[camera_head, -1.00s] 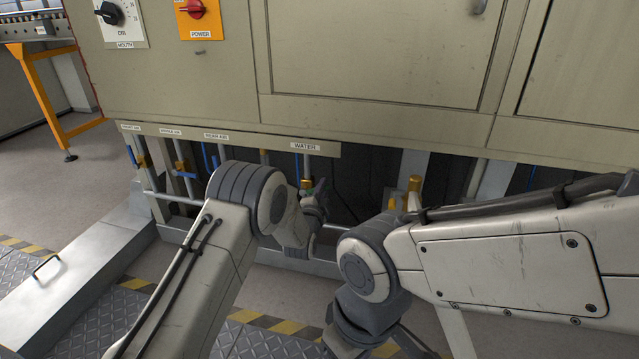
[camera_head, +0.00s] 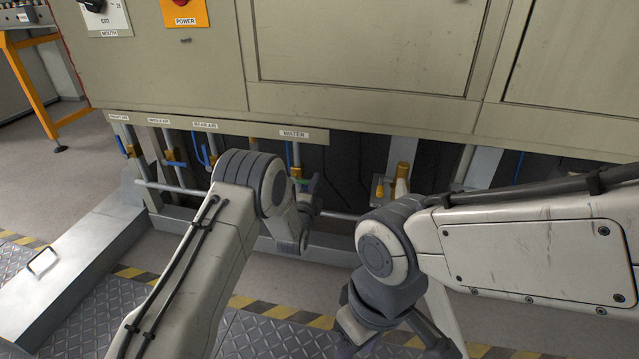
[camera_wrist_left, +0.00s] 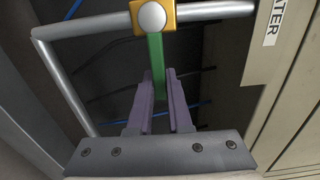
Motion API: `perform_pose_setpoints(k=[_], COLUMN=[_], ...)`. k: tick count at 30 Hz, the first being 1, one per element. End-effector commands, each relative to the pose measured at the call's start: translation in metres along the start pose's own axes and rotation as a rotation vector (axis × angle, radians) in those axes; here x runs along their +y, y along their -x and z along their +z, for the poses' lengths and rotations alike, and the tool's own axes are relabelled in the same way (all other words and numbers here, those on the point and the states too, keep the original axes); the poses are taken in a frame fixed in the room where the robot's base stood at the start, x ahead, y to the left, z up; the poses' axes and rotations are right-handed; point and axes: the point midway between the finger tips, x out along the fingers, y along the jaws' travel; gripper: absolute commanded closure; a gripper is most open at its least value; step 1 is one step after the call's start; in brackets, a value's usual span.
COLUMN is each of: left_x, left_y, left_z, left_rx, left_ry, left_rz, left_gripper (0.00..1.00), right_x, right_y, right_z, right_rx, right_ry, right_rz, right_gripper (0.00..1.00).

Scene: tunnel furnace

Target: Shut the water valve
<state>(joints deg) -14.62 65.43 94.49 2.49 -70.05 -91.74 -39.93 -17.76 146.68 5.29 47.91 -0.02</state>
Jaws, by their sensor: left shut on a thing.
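The water valve has a brass body (camera_wrist_left: 152,17) with a round pale cap on a grey pipe, and a green lever handle (camera_wrist_left: 156,52). In the left wrist view the handle stands straight across the pipe. My left gripper (camera_wrist_left: 159,76), with purple fingers, is shut on the handle's free end, one finger on each side. In the head view the brass valve body (camera_head: 296,172) shows below the WATER label (camera_head: 294,134), and my left wrist partly hides the handle. My right gripper (camera_head: 390,335) hangs low in front, its fingertips cut off or unclear.
Several other valves with blue handles (camera_head: 172,162) sit to the left under the cabinet (camera_head: 350,60). A grey raised ledge (camera_head: 90,250) and striped floor edging lie at the left and front.

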Motion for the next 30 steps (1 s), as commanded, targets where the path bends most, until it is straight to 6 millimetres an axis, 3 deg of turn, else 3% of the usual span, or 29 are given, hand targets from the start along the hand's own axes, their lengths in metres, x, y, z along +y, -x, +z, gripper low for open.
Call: perform_pose_setpoints(k=[7, 8, 9, 10, 22, 30], left_x=[0.004, 0.004, 0.004, 0.003, 0.000, -0.002], left_y=[0.002, 0.002, 0.002, 0.002, 0.007, 0.057], left_z=[0.000, 0.000, 0.000, 0.000, -0.001, -0.001], left_rx=[0.001, 0.001, 0.000, 0.000, 0.001, 0.001], left_ry=[-0.003, -0.003, -0.003, -0.002, 0.000, 0.000], left_rz=[0.008, 0.008, 0.008, 0.008, 0.006, 0.009], left_gripper=[1.00, 0.71, 0.56, 0.53, 0.53, 0.53], right_x=[0.000, 0.000, 0.000, 0.000, 0.000, -0.002], right_y=[0.000, 0.000, 0.000, 0.000, 0.005, 0.030], right_z=[0.000, 0.000, 0.000, 0.000, 0.000, -0.002], right_rx=[0.000, 0.000, 0.000, 0.000, 0.000, 0.000], right_ry=[0.000, 0.000, 0.000, 0.000, 0.000, 0.000], right_rz=[0.000, 0.000, 0.000, 0.000, 0.000, 0.000], right_gripper=[0.50, 0.50, 0.50, 0.50, 0.50, 0.50])
